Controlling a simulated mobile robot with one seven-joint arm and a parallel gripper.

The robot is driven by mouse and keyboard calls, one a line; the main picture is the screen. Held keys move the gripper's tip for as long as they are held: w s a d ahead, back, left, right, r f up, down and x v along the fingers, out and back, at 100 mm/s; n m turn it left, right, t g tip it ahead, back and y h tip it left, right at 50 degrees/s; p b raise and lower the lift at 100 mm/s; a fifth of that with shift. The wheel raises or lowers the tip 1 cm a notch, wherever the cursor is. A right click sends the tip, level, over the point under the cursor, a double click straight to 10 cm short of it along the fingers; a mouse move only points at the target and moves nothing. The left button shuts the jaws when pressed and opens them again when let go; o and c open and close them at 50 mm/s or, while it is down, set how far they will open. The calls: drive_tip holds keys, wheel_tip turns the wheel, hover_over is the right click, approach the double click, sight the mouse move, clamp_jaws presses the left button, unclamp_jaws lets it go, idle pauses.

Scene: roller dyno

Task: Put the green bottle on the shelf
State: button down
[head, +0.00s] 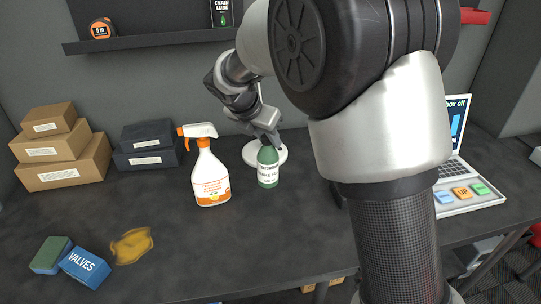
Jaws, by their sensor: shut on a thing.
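The green bottle (268,168) with a white label stands upright on the dark table, right of the white and orange spray bottle. My gripper (267,141) is at the top of the green bottle and shut on it; the fingers are small and partly hidden at this distance. The dark shelf (150,42) is on the back wall, upper left. It holds an orange tape measure (102,28) and a dark chain lube container (222,13).
The spray bottle (208,170) stands close left of the green bottle. A white round base (280,153) is just behind it. Cardboard boxes (62,150), dark boxes (147,144), a sponge (49,254), a blue valves box (86,266), a yellow-brown patch (131,245) and a laptop (462,185) are also on the table.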

sight(268, 153)
drive_tip(key=shift+w+f, duration=0.1)
drive_tip(key=shift+f, duration=2.25)
drive_tip(key=c, duration=1.8)
unclamp_jaws()
drive_tip(key=shift+f+b, duration=0.2)
drive_tip(key=shift+b, duration=0.1)
drive_tip(key=o, duration=0.4)
drive_tip(key=shift+c, duration=0.2)
drive_tip(key=shift+r, duration=0.1)
